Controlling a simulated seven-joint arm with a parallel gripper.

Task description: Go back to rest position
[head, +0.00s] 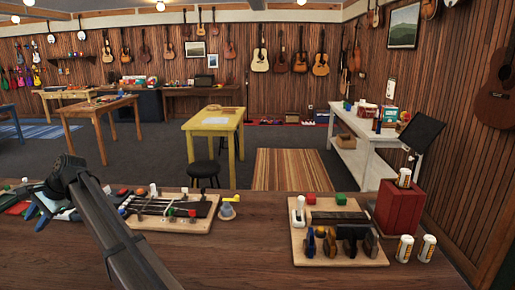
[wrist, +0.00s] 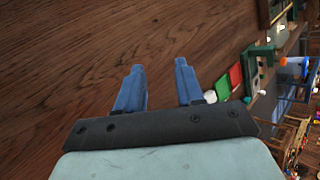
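My gripper (wrist: 159,68) shows in the wrist view with two blue fingers set well apart. Nothing is between them, only bare brown wood behind. In the head view my dark arm reaches up from the bottom edge to the left side of the wooden workbench (head: 262,262). I cannot clearly make out the fingers there among the items at the left end.
A board with dark strips and small coloured pieces (head: 165,226) lies right of my arm. A tool board (head: 325,258), a red box (head: 399,208) and white bottles (head: 426,248) stand at the right. The bench between the boards is mostly clear.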

